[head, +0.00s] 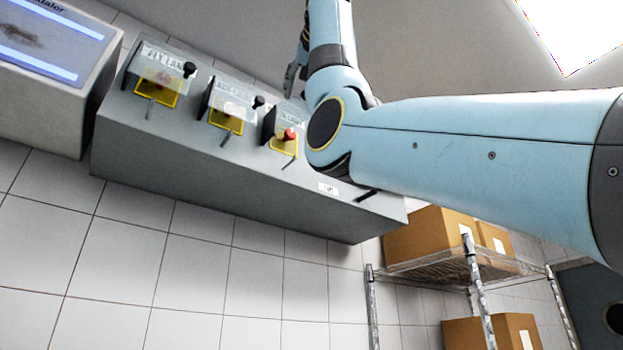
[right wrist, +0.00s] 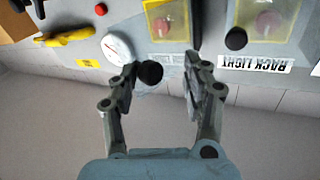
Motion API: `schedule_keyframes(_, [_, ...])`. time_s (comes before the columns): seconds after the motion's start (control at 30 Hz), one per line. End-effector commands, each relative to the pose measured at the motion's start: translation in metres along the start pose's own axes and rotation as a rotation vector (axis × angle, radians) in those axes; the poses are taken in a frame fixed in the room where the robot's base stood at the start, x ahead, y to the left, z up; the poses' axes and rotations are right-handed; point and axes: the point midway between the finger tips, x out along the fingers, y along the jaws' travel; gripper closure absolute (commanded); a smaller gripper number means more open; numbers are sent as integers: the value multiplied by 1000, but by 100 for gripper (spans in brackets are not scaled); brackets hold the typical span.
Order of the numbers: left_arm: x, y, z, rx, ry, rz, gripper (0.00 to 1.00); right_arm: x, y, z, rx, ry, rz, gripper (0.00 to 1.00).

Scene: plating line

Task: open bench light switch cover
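Three switches with clear covers on yellow plates stand in a row on a grey panel box (head: 200,150). The rightmost cover (head: 283,128) has a red button and is partly hidden by my right arm; its label cannot be read. In the right wrist view a clear cover with a yellow frame (right wrist: 165,18) lies over a red button, with a black knob (right wrist: 150,72) at its near edge. My right gripper (right wrist: 160,76) is open, its fingers on either side of that knob, nearer the left finger. It also shows in the head view (head: 291,80). My left gripper is out of view.
The neighbouring cover (right wrist: 265,18) has its own black knob (right wrist: 236,38) and a BACK LIGHT label (right wrist: 255,63), close to my right finger. A shelf with boxes (head: 430,235) stands lower right.

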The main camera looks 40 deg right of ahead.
Motion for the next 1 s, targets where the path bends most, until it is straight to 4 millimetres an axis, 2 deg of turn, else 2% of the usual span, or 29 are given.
schedule_keyframes(0.67, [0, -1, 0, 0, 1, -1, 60, 2, -1, 4, -3, -8, -1, 53])
schedule_keyframes(1.0, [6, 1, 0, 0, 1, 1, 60, -17, -13, 6, -3, -7, 0, 53])
